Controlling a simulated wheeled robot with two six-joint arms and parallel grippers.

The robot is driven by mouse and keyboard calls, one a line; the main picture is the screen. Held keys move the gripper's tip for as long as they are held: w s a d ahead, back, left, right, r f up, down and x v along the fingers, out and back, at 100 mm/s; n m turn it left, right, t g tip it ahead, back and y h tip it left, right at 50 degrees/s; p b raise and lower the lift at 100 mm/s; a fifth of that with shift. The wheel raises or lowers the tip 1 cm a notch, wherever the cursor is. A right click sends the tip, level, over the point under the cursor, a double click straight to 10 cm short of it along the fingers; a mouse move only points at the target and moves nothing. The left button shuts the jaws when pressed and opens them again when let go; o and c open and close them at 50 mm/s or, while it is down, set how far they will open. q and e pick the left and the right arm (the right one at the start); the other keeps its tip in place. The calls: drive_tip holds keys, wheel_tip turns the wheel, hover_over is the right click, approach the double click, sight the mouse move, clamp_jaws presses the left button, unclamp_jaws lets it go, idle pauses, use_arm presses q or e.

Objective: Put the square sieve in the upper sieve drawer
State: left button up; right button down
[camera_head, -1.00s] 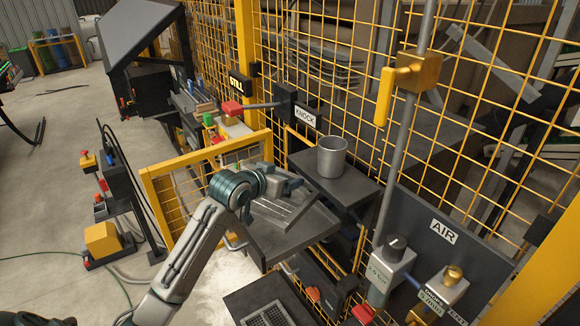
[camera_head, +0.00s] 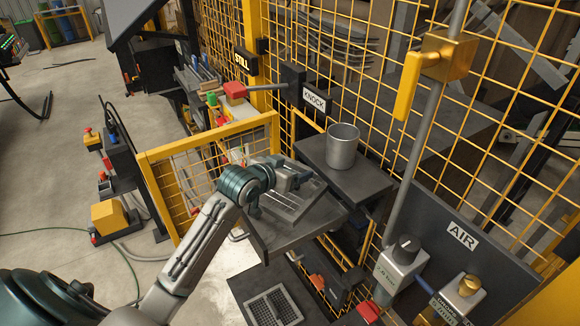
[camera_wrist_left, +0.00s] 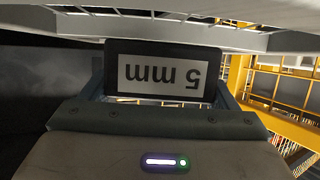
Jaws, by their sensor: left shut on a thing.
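My left gripper (camera_head: 294,184) is shut on a grey framed sieve (camera_head: 285,208) with long bars. The sieve is over the upper dark tray-like drawer (camera_head: 270,240), beside the mesh gate; I cannot tell if it rests there. In the left wrist view, a dark tab with an upside-down "5 mm" label (camera_wrist_left: 164,74) sits between the fingers, with a pale grey frame (camera_wrist_left: 140,35) above it. A flat sieve with a fine square mesh (camera_head: 272,308) lies on the lower dark drawer (camera_head: 241,290). My right gripper is not in view.
A metal cup (camera_head: 342,150) stands on a dark shelf (camera_head: 335,180) right of the sieve. A yellow mesh gate (camera_head: 205,145) is left of it and a yellow mesh fence behind. The AIR panel (camera_head: 461,236) with valves is at the right. Open floor lies left.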

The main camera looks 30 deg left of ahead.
use_arm(q)
drive_tip(key=shift+s+f, duration=0.15)
drive_tip(key=shift+f, duration=0.05)
drive_tip(key=o, duration=1.1)
drive_tip(key=shift+o, duration=0.3)
drive_tip(key=shift+f, duration=0.1)
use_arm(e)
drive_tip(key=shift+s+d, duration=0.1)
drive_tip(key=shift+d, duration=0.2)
use_arm(q)
drive_tip(key=shift+r, duration=0.35)
drive_tip(key=shift+s+r, duration=0.1)
drive_tip(key=shift+r, duration=0.15)
wheel_tip(320, 180, up, 3)
drive_tip(key=b, duration=0.3)
hover_over(268, 198)
drive_tip(key=shift+s+r, duration=0.1)
drive_tip(key=shift+r, duration=0.1)
drive_tip(key=shift+b+v, duration=0.35)
drive_tip(key=shift+v, duration=0.8)
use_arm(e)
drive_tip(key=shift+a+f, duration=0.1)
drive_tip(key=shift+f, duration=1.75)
use_arm(q)
drive_tip(key=shift+d, duration=0.1)
